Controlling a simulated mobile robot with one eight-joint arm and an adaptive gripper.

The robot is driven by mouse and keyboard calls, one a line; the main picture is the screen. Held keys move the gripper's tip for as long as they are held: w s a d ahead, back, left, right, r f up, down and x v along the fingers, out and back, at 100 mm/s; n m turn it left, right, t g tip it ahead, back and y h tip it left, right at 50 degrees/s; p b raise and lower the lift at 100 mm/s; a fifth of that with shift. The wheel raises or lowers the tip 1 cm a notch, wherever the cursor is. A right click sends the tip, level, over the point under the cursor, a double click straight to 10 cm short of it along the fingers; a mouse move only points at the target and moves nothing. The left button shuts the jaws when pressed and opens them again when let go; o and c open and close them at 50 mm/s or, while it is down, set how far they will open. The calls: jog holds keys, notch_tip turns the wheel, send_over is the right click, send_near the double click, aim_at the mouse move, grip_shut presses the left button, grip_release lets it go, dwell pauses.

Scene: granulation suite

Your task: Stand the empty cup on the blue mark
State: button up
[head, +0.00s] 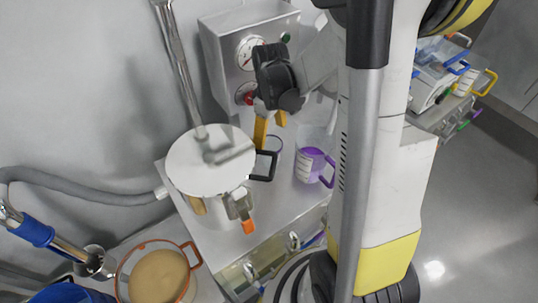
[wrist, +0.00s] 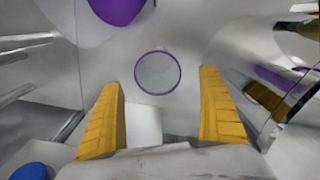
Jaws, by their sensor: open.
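My gripper (head: 268,128) reaches down over the steel worktop between the lidded pot and a purple cup. In the wrist view its two yellow fingers (wrist: 162,108) are apart with nothing between them. The clear cup with purple contents and a purple handle (head: 313,166) stands to the right; a purple shape (wrist: 115,8) shows at the top of the wrist view. A purple-edged circle (wrist: 158,72) lies beyond the fingertips; I cannot tell if it is a marking or a rim. I cannot clearly pick out the empty cup or the blue mark.
The white-lidded pot (head: 211,160) stands close left of my gripper, and a gauge box (head: 248,45) behind it. An orange-rimmed bowl of tan powder (head: 158,275) is front left. A side cart (head: 440,115) at right holds a yellow-handled cup (head: 483,80).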

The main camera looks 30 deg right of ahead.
aim_at(270, 145)
jog(key=f+b, duration=0.1)
jog(key=f, duration=0.1)
jog(key=f+b, duration=0.2)
jog(key=f, duration=0.1)
jog(key=shift+w+d+f, duration=0.15)
jog(key=shift+d+f, duration=0.05)
jog(key=shift+f, duration=0.15)
jog(key=shift+r, duration=0.1)
jog(key=c, duration=1.2)
